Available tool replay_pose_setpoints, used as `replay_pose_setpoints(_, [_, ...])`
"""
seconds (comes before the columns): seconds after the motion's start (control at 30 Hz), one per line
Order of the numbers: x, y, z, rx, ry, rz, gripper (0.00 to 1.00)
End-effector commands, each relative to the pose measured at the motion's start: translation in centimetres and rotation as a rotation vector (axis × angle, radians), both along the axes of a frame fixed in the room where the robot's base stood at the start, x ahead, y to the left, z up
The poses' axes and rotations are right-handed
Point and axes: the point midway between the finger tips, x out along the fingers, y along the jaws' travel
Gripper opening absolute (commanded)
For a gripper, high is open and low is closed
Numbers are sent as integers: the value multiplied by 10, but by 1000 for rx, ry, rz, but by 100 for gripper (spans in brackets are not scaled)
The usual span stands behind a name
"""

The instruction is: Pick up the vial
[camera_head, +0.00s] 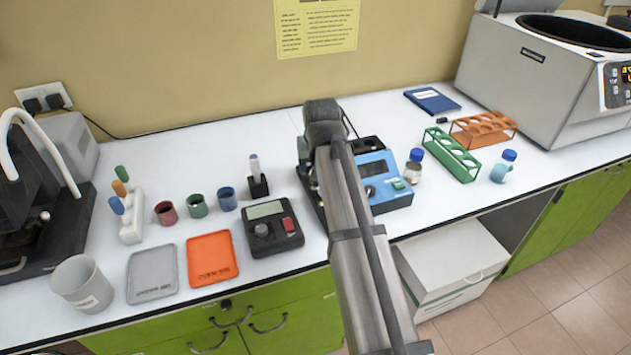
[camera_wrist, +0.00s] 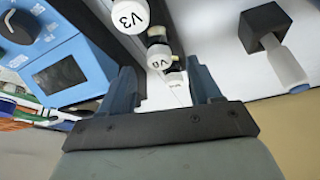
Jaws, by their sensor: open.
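Several small vials with white caps stand in a row in the wrist view. A further white-topped vial (camera_wrist: 175,78) shows between the fingers, partly hidden. My gripper (camera_wrist: 163,82) is open, with one finger on each side of the row's near end. I cannot tell whether the fingers touch a vial. In the head view my arm hides most of the vials and the fingertips.
A blue device (camera_head: 378,180) with a display stands right of the row. A black holder (camera_head: 258,187) with a pale upright stick is on the left. Farther right are a blue-capped bottle (camera_head: 413,168), a green rack (camera_head: 452,155) and an orange rack (camera_head: 484,128). The back counter is mostly clear.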

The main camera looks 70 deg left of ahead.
Motion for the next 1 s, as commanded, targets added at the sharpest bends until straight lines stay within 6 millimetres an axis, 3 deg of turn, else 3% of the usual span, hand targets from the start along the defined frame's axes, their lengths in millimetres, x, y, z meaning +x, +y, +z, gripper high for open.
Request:
replay_pose_setpoints(0.17, [1, 3, -9, -2, 0, 0, 63])
replay_pose_setpoints(0.5, [4, 18, -46, -1, 0, 0, 63])
replay_pose_setpoints(0.77, [4, 18, -49, 0, 0, 0, 63])
replay_pose_setpoints(1.0, [4, 18, -49, -1, 0, 0, 40])
